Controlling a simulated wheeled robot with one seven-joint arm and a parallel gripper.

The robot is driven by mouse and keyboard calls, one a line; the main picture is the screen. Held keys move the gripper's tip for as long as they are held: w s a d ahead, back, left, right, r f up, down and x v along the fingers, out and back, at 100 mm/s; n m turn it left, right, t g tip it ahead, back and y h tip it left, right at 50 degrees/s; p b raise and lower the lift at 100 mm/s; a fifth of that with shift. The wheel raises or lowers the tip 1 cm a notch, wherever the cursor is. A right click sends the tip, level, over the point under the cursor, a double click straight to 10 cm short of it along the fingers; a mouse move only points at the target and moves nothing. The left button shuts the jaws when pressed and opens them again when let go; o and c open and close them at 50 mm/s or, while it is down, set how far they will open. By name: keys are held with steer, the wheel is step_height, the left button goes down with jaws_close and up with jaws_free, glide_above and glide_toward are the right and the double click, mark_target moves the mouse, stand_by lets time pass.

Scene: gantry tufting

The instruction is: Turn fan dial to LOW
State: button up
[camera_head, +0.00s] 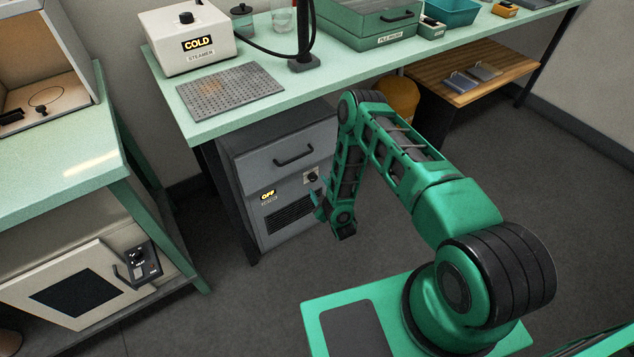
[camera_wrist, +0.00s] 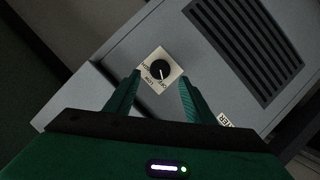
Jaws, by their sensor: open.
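The fan dial (camera_wrist: 160,70) is a round black knob on a pale square plate on the front of a grey cabinet (camera_head: 262,165). The plate carries small lettering that reads OFF and LOW, with a further mark at its left corner. The white pointer on the knob points toward OFF. In the head view the dial (camera_head: 312,177) sits right of a lit display (camera_head: 267,195) that reads OFF. My gripper (camera_wrist: 160,81) is open and empty, with one finger on each side of the dial's plate in the wrist view. The gripper (camera_head: 319,203) is partly hidden by my arm in the head view.
The cabinet has a black handle (camera_head: 294,157) above the dial and a slotted vent (camera_wrist: 252,45). It stands under a green-topped bench (camera_head: 215,122) holding a steamer (camera_head: 188,42) that reads COLD. A second bench (camera_head: 55,165) stands at left. The floor between is clear.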

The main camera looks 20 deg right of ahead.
mark_target(315, 179)
steer(key=shift+x, duration=2.5)
steer(key=c, duration=1.1)
steer(key=shift+o, duration=0.2)
steer(key=shift+d, duration=0.25)
steer(key=shift+a, duration=0.1)
